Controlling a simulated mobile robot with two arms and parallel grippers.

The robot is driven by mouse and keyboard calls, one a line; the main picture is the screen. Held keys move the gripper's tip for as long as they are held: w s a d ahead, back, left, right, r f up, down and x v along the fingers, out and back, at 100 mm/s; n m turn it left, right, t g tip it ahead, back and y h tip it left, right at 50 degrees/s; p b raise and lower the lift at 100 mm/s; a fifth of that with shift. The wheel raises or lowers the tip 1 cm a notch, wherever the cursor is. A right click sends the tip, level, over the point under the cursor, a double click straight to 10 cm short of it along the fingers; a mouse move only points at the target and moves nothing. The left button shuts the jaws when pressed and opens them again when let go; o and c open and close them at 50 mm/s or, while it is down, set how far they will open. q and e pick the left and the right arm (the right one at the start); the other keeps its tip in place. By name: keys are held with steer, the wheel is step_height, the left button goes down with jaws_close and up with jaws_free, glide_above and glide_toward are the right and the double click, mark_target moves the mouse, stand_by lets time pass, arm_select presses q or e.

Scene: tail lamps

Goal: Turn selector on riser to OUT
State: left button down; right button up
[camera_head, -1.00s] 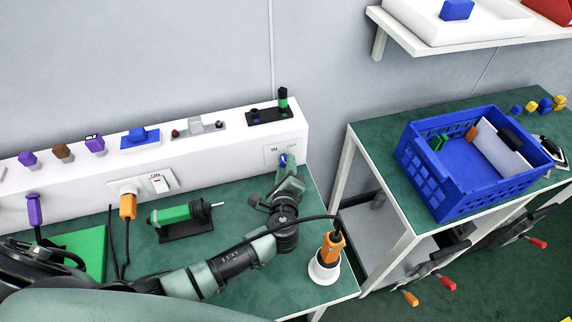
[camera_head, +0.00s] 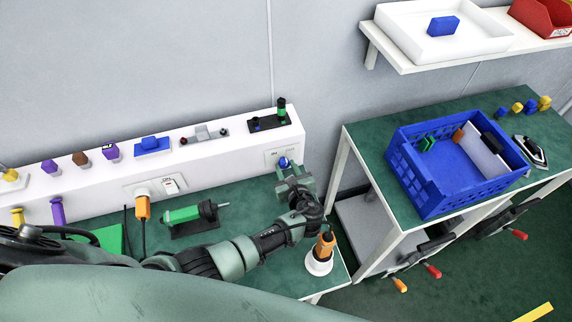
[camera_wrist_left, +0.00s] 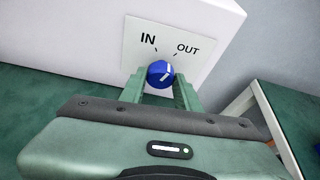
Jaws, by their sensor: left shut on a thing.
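The blue round selector knob (camera_head: 284,163) sits on a white plate (camera_wrist_left: 134,42) on the front face of the white riser (camera_head: 221,155). In the left wrist view the plate reads IN at left and OUT at right. In the wrist view the gripper (camera_wrist_left: 160,88) partly covers the knob's lower part. My right gripper is not in view.
An orange-handled tool in a white round holder (camera_head: 318,265) stands close to my left wrist. A green soldering-type tool (camera_head: 182,214) lies on a black stand. A blue crate (camera_head: 443,195) sits on the table at right, across a gap.

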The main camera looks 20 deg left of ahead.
arm_select(q)
steer(key=shift+m+g, duration=0.3)
steer(key=shift+m, duration=0.3)
steer(key=shift+d+y, duration=0.1)
steer(key=shift+y, duration=0.3)
steer(key=c, duration=1)
jaws_free()
steer(key=shift+r+p, duration=0.1)
steer(key=shift+p, duration=0.2)
steer(key=shift+r, duration=0.25)
step_height(320, 180, up, 19)
steer(key=shift+r+p, duration=0.15)
steer(key=shift+p, duration=0.4)
